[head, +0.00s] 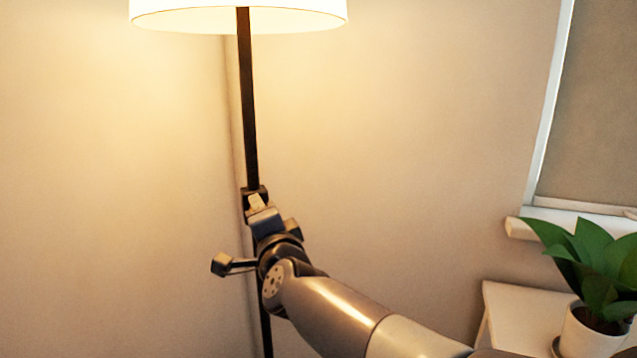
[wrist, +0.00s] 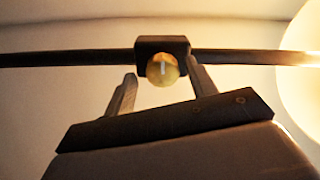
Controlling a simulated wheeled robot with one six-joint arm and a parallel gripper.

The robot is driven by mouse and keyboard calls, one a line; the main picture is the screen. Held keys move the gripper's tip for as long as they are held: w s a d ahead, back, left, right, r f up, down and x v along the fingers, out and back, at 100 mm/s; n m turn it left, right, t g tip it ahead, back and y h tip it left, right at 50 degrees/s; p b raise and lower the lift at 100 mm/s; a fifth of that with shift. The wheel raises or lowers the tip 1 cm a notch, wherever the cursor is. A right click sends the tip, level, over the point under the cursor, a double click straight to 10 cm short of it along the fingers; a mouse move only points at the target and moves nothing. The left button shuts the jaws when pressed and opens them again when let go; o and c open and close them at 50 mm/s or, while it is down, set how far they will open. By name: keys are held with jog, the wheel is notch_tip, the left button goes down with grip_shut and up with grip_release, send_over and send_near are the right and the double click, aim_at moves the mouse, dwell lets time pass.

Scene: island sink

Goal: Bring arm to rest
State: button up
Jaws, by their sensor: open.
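My arm reaches from the bottom right of the head view toward a lit floor lamp. My gripper (wrist: 160,80) is open in the wrist view, with its two fingers on either side of a round brass-coloured knob (wrist: 162,70). The knob sits on a dark block (wrist: 150,44) on the lamp's dark pole (wrist: 75,58). The fingertips are close to the block; I cannot tell whether they touch it. In the head view the gripper is at the pole (head: 247,110), and my wrist partly hides it.
The glowing lampshade (head: 238,14) is above the gripper. A potted plant (head: 590,265) stands on a white table (head: 525,315) at the lower right, near my forearm. A windowsill (head: 560,218) is behind it. Plain walls stand behind the lamp. Open space lies left of the pole.

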jog(key=n+p, duration=0.5)
jog(key=p, duration=0.2)
jog(key=n+p, duration=0.6)
jog(key=p, duration=0.1)
jog(key=r+n+p, duration=0.1)
jog(key=n+p, duration=0.5)
jog(key=p, duration=0.1)
jog(key=shift+s+a, duration=0.15)
jog(key=shift+s, duration=0.1)
jog(key=shift+f+p, duration=0.15)
jog(key=shift+p, duration=0.25)
